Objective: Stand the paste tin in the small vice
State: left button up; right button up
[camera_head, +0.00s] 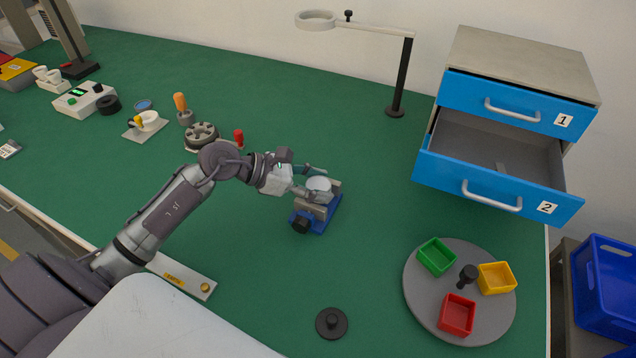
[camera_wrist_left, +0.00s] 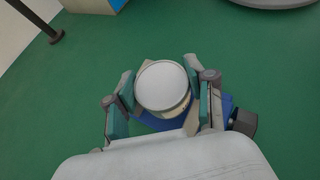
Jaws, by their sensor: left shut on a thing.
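The paste tin (camera_head: 319,184) is a short round can with a pale grey lid. It stands upright at the small vice (camera_head: 315,214), which has a blue base, pale jaws and a black knob. My left gripper (camera_head: 312,182) is shut on the tin. In the left wrist view the tin (camera_wrist_left: 162,87) sits between the two teal-padded fingers of the left gripper (camera_wrist_left: 163,98), with the blue vice base (camera_wrist_left: 229,104) beneath. The tin's lower part is hidden, so I cannot tell whether it touches the vice's jaws or bottom. My right gripper is not seen.
A grey turntable (camera_head: 420,295) with green, yellow and red trays lies at the right front. A drawer cabinet (camera_head: 520,60) has its lower drawer (camera_head: 495,185) open. A ring stand (camera_head: 400,80) stands behind. A black knobbed disc (camera_head: 331,322) lies in front. Green mat is clear right of the vice.

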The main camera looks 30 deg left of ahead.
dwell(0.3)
pick_arm(q)
jog(key=shift+r, duration=0.1)
jog(key=o, duration=1.4)
jog(key=shift+c, duration=0.2)
jog(key=shift+a, duration=0.1)
jog(key=v, duration=1.2)
